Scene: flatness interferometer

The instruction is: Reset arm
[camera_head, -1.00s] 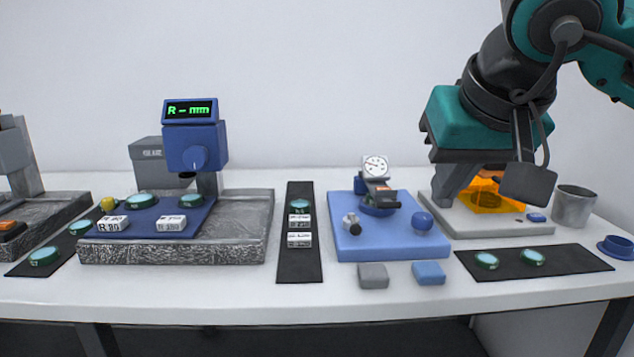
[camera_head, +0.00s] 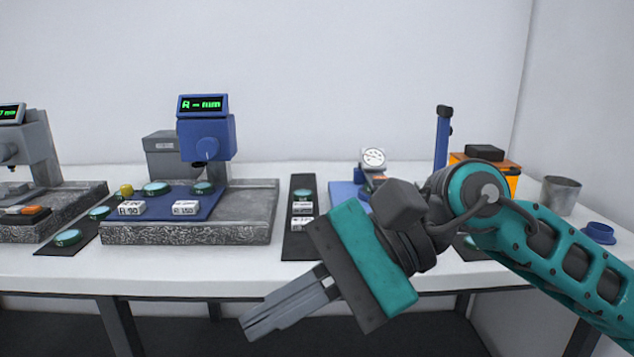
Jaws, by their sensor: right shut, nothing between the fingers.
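My right gripper (camera_head: 258,325) is in front of the bench's front edge, at the lower middle of the head view. Its fingers are shut together, with nothing between them, and point down to the left. My right arm comes in from the right and covers part of the blue base (camera_head: 343,191) with the dial gauge (camera_head: 373,157), and most of the black mat at the right. My left gripper does not show.
The white bench (camera_head: 50,271) carries a blue gauge with a green display (camera_head: 203,104) on a granite base (camera_head: 250,213). A black mat (camera_head: 300,246) lies right of it. An orange box (camera_head: 511,177), a metal cup (camera_head: 560,195) and a blue ring (camera_head: 600,232) stand at the right.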

